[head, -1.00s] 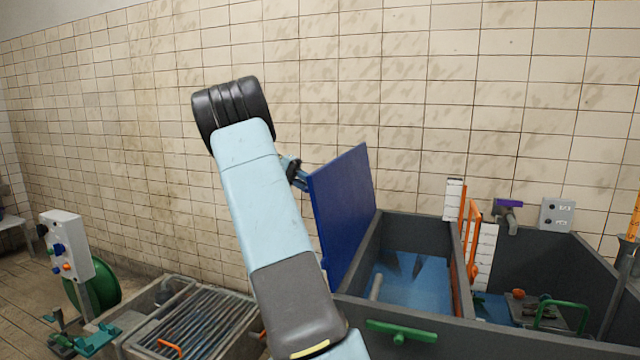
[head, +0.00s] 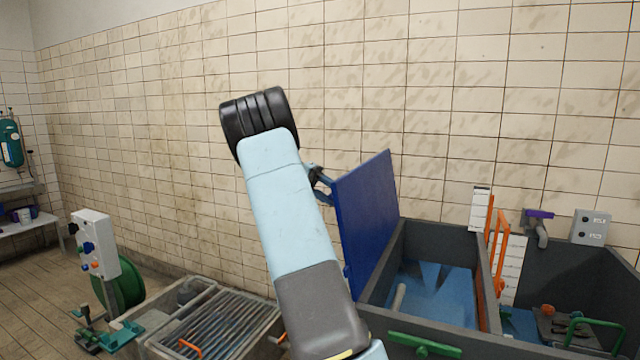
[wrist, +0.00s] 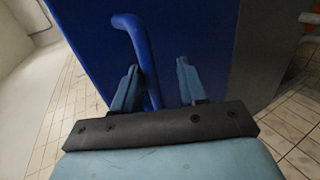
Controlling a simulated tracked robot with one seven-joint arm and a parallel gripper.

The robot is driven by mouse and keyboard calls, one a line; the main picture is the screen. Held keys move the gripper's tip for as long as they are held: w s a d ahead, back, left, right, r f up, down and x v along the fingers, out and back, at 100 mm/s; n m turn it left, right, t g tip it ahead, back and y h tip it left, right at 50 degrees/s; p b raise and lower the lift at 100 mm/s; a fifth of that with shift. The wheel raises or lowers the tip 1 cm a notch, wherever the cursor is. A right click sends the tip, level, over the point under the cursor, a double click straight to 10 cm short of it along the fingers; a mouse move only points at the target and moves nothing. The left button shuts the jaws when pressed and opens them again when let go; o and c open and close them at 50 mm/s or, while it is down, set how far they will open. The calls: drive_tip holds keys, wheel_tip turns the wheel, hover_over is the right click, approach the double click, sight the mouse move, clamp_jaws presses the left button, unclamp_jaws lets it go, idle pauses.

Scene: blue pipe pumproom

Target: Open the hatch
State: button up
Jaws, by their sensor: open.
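The hatch is a dark blue panel (head: 366,215). It stands raised, nearly upright, at the left side of a grey tank (head: 424,322) in the head view. In the wrist view the hatch (wrist: 205,30) fills the middle, with a curved blue handle (wrist: 139,42) on its face. My gripper (head: 320,182) is at the left face of the hatch, partly hidden behind my arm. In the wrist view my gripper (wrist: 157,82) is open, with the handle between its two fingers, closer to the left one. I cannot tell whether a finger touches it.
The tank's left compartment is uncovered, with blue water (head: 440,290). An orange lever (head: 494,240) and a grey switch box (head: 591,227) are at the right. A barred grate (head: 215,325) and a white control box (head: 95,243) are at the lower left. A tiled wall stands behind.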

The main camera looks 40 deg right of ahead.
drive_tip(key=v, duration=1.3)
drive_tip(key=shift+a+f, duration=0.1)
idle(0.5)
